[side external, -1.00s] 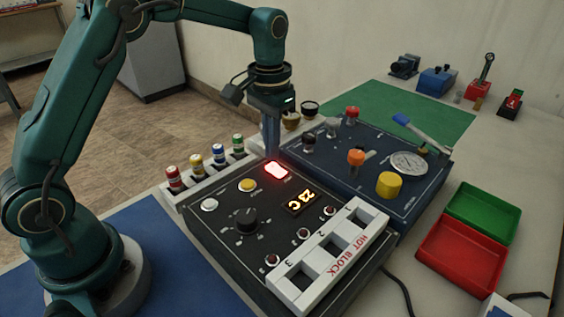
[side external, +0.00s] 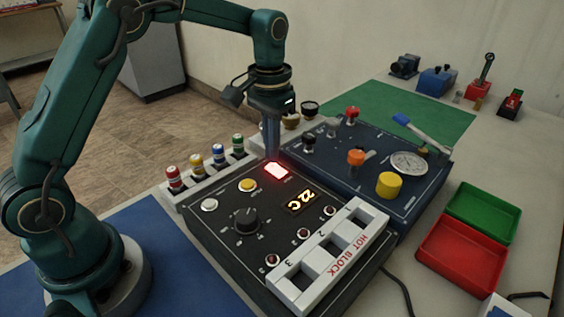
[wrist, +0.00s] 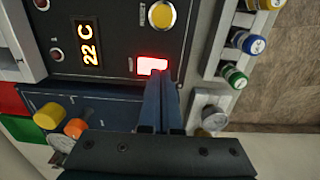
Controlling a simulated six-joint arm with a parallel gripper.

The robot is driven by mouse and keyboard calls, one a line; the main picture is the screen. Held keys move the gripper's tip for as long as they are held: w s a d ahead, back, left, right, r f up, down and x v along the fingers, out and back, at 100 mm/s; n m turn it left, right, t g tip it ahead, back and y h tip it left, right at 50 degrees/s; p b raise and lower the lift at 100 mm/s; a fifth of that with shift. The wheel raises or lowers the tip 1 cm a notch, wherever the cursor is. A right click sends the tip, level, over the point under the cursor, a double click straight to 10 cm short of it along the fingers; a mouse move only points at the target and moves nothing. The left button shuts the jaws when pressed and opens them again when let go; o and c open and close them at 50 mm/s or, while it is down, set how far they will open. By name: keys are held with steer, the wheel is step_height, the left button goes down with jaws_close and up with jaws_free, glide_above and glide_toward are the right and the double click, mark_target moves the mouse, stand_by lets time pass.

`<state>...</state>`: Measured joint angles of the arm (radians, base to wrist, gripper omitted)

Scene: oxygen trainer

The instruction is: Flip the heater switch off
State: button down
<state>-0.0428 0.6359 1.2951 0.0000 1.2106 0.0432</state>
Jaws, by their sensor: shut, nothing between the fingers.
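The heater switch (side external: 276,170) is a rocker glowing red and white at the back corner of the dark hot block panel (side external: 222,222). In the wrist view the lit switch (wrist: 152,66) is right at the fingertips. My gripper (side external: 272,157) is shut and empty, pointing down at the far edge of the switch. In the wrist view the closed fingers (wrist: 160,80) overlap the switch's lower edge; I cannot tell whether they touch it. The display (side external: 300,202) is lit and reads about 22 C in the wrist view.
A rack of colour-capped vials (side external: 205,172) stands close left of the switch. A yellow button (side external: 248,185) and a black knob (side external: 246,220) share the panel. The blue panel (side external: 330,172) with knobs and a gauge (side external: 409,163) adjoins it. Red and green trays (side external: 462,256) lie right.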

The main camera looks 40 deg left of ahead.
steer(key=shift+f, duration=0.75)
stand_by(0.3)
steer(key=shift+r, duration=3.55)
step_height(320, 180, up, 5)
steer(key=t, duration=0.2)
glide_above(272, 166)
steer(key=s, duration=0.2)
steer(key=s+d+r+t, duration=0.1)
steer(key=s+r, duration=0.3)
steer(key=s, duration=0.3)
steer(key=s+f+t, duration=0.2)
steer(key=s+f, duration=0.5)
steer(key=s, duration=0.2)
steer(key=shift+s+d+f+t, duration=0.2)
steer(key=shift+s+t, duration=0.1)
steer(key=shift+s, duration=0.1)
